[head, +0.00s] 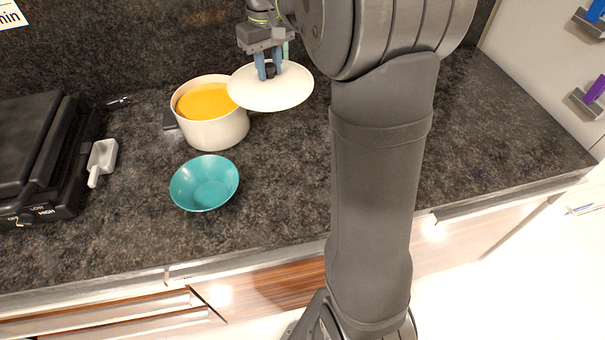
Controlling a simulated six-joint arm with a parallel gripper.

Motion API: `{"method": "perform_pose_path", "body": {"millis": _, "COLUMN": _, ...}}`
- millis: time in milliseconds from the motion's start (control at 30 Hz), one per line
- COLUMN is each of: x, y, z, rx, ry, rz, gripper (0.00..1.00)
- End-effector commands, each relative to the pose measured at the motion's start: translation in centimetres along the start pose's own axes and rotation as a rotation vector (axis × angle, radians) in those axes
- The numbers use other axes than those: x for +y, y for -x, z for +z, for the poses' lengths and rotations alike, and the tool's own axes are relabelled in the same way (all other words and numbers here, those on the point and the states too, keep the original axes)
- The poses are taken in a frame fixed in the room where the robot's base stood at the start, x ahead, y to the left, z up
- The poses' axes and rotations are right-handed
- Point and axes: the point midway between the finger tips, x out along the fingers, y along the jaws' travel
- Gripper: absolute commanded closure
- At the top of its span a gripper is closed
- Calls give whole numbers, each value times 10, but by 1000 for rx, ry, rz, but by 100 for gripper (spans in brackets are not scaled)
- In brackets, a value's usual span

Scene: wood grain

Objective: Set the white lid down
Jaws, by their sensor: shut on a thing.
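The white lid (284,97) is a shallow round disc with a dark knob on top. My gripper (269,70) is shut on the knob and holds the lid roughly level. The lid appears above the counter, to the right of the white pot (216,133). Its left edge overlaps the pot's right rim in the picture; I cannot tell its exact height. The pot is uncovered and holds something orange-yellow (207,101).
A teal bowl (204,184) sits in front of the pot. A white scoop (102,160) and a black appliance (40,150) are at the left. The dark counter (490,140) is bare right of my arm.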

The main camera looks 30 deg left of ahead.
Motion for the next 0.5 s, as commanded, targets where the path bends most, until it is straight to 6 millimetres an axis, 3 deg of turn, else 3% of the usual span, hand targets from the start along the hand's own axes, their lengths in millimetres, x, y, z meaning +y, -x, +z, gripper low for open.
{"method": "perform_pose_path", "body": {"millis": 33, "x": 12, "y": 0, "z": 23, "rx": 1, "ry": -8, "rz": 0, "gripper": 100}}
{"method": "perform_pose_path", "body": {"millis": 200, "x": 39, "y": -10, "z": 93, "rx": 1, "ry": -9, "rz": 0, "gripper": 100}}
{"method": "perform_pose_path", "body": {"millis": 500, "x": 53, "y": -38, "z": 207, "rx": 1, "ry": -8, "rz": 1, "gripper": 100}}
